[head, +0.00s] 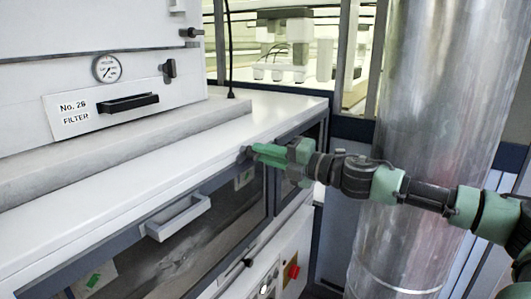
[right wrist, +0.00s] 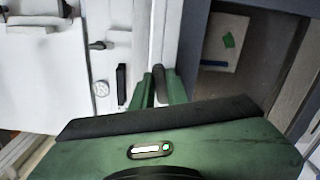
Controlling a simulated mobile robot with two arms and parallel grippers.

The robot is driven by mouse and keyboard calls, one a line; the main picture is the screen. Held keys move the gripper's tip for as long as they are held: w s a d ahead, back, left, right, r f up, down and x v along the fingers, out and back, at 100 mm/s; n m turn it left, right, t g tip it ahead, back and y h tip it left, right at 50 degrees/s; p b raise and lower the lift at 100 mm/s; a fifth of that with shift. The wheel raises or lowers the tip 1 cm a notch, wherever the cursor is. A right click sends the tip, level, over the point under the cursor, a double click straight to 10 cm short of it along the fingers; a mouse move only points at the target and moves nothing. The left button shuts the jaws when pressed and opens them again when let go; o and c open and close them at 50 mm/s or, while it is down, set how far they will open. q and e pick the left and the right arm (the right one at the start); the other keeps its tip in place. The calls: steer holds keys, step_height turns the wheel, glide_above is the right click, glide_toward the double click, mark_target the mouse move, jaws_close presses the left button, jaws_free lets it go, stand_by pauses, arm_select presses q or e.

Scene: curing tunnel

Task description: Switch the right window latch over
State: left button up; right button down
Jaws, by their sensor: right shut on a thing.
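The right window latch (head: 245,152) is a small dark lever at the upper right corner of the tunnel window (head: 215,222). Only its end shows in the head view. My right gripper (head: 256,152) reaches in from the right and is shut on the latch. In the right wrist view the dark latch (right wrist: 160,76) stands between the two green fingers of the gripper (right wrist: 158,90), and the gripper body hides its lower part. My left gripper is in neither view.
The window has a pale pull handle (head: 178,216). A white ledge (head: 130,200) runs above it, below a filter drawer with a black handle (head: 128,103). A large metal duct (head: 415,130) stands close behind my right arm. A red button (head: 293,271) is on the lower panel.

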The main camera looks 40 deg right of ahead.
steer(key=shift+a+f+m, duration=0.1)
steer(key=shift+m, duration=1.2)
